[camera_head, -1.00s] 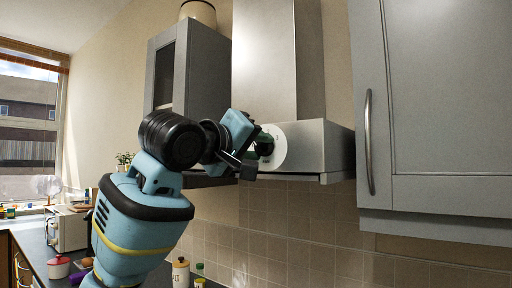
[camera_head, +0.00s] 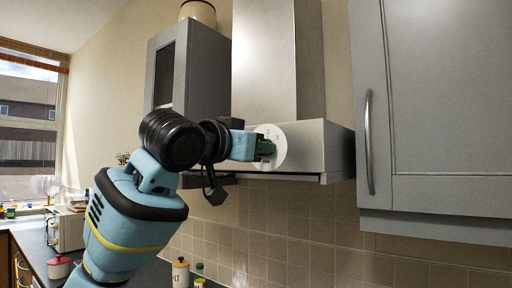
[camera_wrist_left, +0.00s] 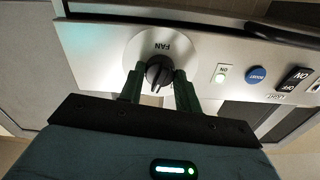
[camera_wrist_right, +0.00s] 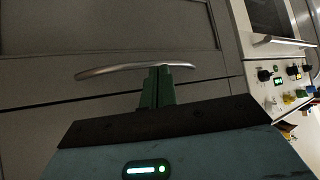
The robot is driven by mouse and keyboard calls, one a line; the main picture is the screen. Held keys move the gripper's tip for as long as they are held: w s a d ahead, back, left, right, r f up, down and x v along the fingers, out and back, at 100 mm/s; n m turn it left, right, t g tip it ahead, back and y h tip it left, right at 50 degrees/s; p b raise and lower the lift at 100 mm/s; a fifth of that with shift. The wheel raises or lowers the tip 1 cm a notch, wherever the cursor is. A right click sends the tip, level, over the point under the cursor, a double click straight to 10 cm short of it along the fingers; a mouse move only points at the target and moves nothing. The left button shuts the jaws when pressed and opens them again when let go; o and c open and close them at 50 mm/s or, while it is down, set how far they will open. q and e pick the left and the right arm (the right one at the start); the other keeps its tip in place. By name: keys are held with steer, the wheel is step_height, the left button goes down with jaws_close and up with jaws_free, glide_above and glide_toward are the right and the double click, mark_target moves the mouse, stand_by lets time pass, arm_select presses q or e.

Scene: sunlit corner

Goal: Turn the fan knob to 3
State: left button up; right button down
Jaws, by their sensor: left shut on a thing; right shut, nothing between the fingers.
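The fan knob (camera_wrist_left: 158,74) is a black dial on a round white plate (camera_wrist_left: 140,48) marked FAN, on the front of the range hood. In the left wrist view my left gripper (camera_wrist_left: 159,80) has its green fingers on either side of the knob and is shut on it. In the head view the left gripper (camera_head: 266,149) reaches the white dial plate (camera_head: 280,147); its fingers hide the knob there. The numbers around the knob are too small to read. My right gripper (camera_wrist_right: 160,75) is shut and empty, in front of a grey cabinet with a curved metal handle (camera_wrist_right: 110,70).
Beside the dial are a lit ON indicator (camera_wrist_left: 221,73), a blue BOOST button (camera_wrist_left: 256,75) and a black ON/OFF switch (camera_wrist_left: 296,78). A grey wall cabinet (camera_head: 440,90) with a bar handle (camera_head: 369,142) hangs to the right. Bottles stand on the counter below.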

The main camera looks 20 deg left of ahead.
arm_select(q)
steer(key=shift+m, duration=3.6)
steer(key=o, duration=1)
steer(key=shift+v, duration=3.9)
